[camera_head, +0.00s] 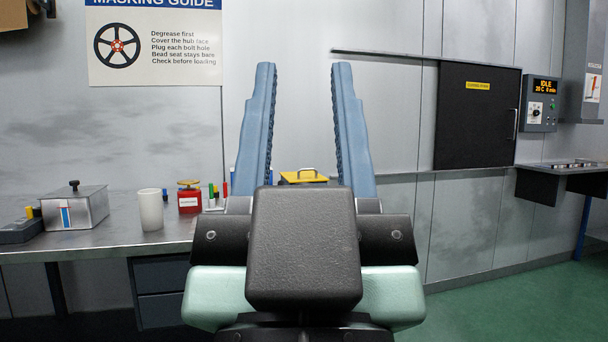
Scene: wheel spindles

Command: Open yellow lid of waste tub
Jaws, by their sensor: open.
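A yellow lid (303,177) with a dark handle on top shows in the head view, between my two fingers and beyond them. It appears shut on a tub at the right end of the bench. Most of the tub is hidden behind my gripper; a small blue patch beside the left finger may be part of it. My gripper (303,80) is open and empty, its two blue fingers pointing up in the picture and spread wide. The lid lies in the gap between them as seen from here; the gripper's distance from it cannot be told.
On the metal bench (95,243) stand a lidded metal box (82,210), a white cup (151,210), a red can (189,198) and several coloured pegs (213,192). A dark wall door (477,118) and control box (541,104) are at right. Green floor (500,305) is clear.

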